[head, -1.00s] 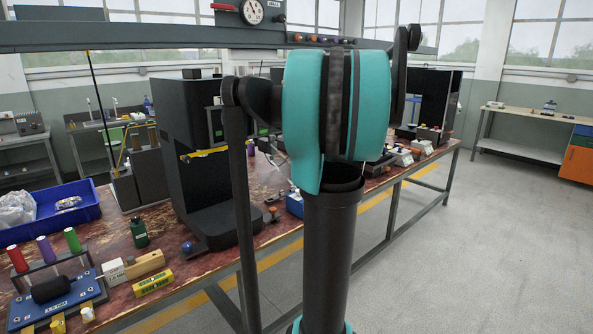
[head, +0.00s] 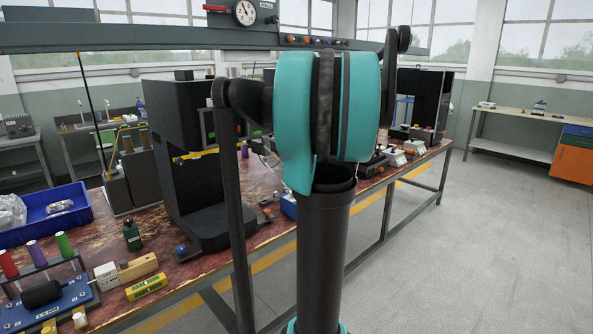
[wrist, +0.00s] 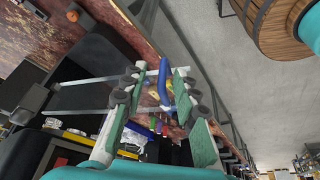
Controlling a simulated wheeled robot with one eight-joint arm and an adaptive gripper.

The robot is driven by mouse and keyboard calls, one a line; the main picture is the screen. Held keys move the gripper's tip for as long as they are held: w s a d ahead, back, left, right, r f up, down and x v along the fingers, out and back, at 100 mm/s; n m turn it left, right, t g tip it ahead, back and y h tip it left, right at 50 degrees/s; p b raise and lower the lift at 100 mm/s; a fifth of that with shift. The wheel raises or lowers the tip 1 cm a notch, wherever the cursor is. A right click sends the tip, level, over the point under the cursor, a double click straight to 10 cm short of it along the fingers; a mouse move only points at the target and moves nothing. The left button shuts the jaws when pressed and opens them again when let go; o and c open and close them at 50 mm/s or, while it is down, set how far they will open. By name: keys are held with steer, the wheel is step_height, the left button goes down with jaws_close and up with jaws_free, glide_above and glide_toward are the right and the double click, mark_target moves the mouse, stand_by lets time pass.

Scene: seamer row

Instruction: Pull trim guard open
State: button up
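My gripper (wrist: 156,92) shows in the wrist view with its two green-padded fingers apart. A blue bar-like handle (wrist: 163,80) appears between the fingertips, nearer the right finger; I cannot tell whether it touches. Thin pale rails and a see-through area lie around it, which may be the trim guard, but its outline is unclear. In the head view my arm hides the gripper and the handle. A tall black machine (head: 180,140) with a yellow strip stands on the bench left of my arm.
The red-brown bench (head: 215,252) carries a blue tray (head: 78,213), a green bottle (head: 132,236) and a yellow block (head: 146,287) near its front edge. A second dark machine (head: 433,98) stands farther along. Grey floor (head: 480,250) on the right is clear.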

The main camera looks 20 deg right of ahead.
steer(key=v, duration=1.1)
steer(key=shift+r, duration=0.15)
